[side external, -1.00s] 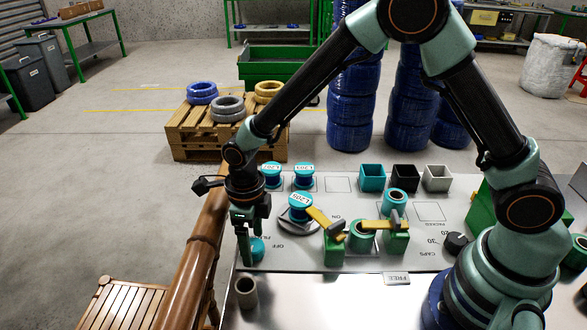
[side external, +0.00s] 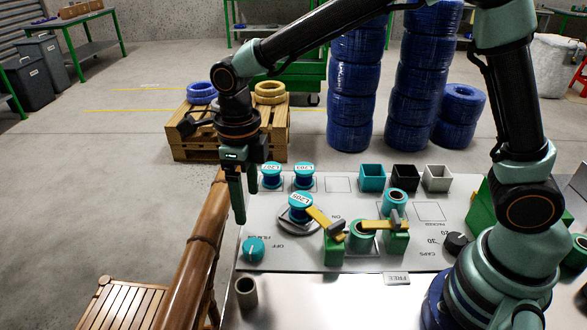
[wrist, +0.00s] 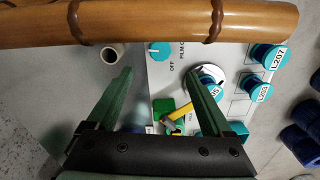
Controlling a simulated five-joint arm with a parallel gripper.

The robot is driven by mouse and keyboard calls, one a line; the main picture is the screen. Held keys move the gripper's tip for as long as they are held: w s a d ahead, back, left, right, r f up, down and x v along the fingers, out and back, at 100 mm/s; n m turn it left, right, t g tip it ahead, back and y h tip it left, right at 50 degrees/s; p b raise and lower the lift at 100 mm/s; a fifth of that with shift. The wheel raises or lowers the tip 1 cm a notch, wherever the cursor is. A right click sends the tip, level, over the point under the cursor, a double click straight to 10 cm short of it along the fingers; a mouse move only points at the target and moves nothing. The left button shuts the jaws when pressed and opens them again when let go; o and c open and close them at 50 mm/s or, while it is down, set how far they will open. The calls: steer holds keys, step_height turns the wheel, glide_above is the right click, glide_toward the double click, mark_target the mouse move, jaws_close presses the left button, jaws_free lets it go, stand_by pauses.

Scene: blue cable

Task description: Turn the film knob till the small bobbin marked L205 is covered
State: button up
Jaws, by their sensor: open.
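The film knob (side external: 253,249) is a teal dial with a white pointer line, at the front left of the panel beside the words FILM and OFF. It also shows in the wrist view (wrist: 160,51). The bobbin marked L205 (side external: 299,210) stands upright on a grey round base. Its blue winding and white top label show. In the wrist view my right finger partly hides it. My gripper (side external: 238,222) is open and empty, above and apart from the knob. Its two green fingers (wrist: 160,72) are spread in the wrist view.
Bobbins L207 (side external: 271,176) and L203 (side external: 303,177) stand behind. Yellow-handled green fixtures (side external: 334,247) are right of L205. A bamboo rail (side external: 203,245) runs along the panel's left edge. A grey tube (side external: 246,291) stands in front of the knob.

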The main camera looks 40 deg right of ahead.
mark_target(254, 245)
steer(key=s+d+f+n+t+y, duration=0.1)
steer(key=s+d+n+t, duration=0.1)
steer(key=n, duration=1.6)
steer(key=s+d+f+n+t+y, duration=0.1)
steer(key=s+n+t, duration=0.1)
steer(key=n, duration=1.6)
steer(key=x, duration=1.1)
steer(key=shift+a, duration=0.35)
